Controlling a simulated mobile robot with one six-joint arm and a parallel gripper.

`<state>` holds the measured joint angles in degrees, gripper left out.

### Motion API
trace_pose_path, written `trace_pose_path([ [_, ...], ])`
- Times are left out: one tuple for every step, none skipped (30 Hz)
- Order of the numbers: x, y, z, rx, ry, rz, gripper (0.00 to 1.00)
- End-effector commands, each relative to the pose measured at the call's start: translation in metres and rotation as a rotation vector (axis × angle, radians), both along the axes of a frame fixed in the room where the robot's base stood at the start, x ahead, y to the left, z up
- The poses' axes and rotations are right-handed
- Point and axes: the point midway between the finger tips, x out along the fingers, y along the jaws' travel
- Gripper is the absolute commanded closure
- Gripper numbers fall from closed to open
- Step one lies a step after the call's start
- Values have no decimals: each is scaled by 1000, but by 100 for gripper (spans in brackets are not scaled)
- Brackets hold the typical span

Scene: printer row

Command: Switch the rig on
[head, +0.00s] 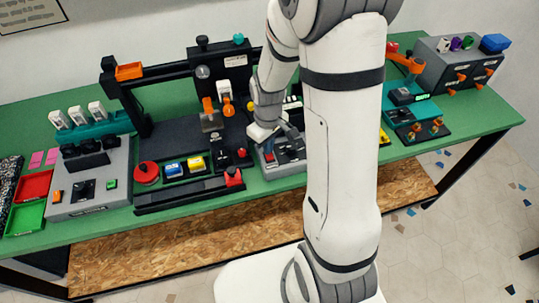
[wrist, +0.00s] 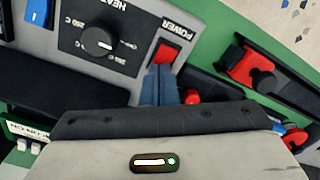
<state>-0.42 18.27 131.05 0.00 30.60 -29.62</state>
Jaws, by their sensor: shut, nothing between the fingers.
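A grey control box (wrist: 65,40) fills the upper left of the wrist view, upside down, with a black HEAT dial (wrist: 98,42) and a red rocker switch (wrist: 167,54) labelled POWER. My gripper (wrist: 158,72) is shut and empty, its blue-grey fingertips at the near edge of the red switch. I cannot tell whether they touch it, or which way the rocker is tipped. In the head view my gripper (head: 267,143) is just above the box's red switch (head: 270,157), and my arm hides part of the box.
Left of the box stands a black gantry printer (head: 180,135) with a red knob (head: 146,172) and blue and yellow buttons. A red part (wrist: 243,67) on a black rail lies beside the box in the wrist view. Other machines crowd the green bench (head: 455,98).

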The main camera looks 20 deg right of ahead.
Motion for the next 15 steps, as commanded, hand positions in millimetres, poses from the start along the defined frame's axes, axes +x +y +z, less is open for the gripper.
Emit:
trace_pose_path([
  [0,0,-2,0,1,0,100],
  [0,0,-2,0,2,0,100],
  [-1,0,-3,0,2,0,100],
  [-1,0,-3,0,2,0,100],
  [-1,0,-4,0,2,0,100],
  [-1,0,-3,0,2,0,100],
  [-1,0,-2,0,2,0,100],
  [-1,0,-2,0,1,0,100],
  [0,0,-1,0,1,0,100],
  [0,0,1,0,1,0,100],
  [0,0,3,0,1,0,100],
  [0,0,5,0,1,0,100],
  [0,0,8,0,1,1,100],
  [0,0,10,0,1,1,100],
  [0,0,14,0,1,1,100],
])
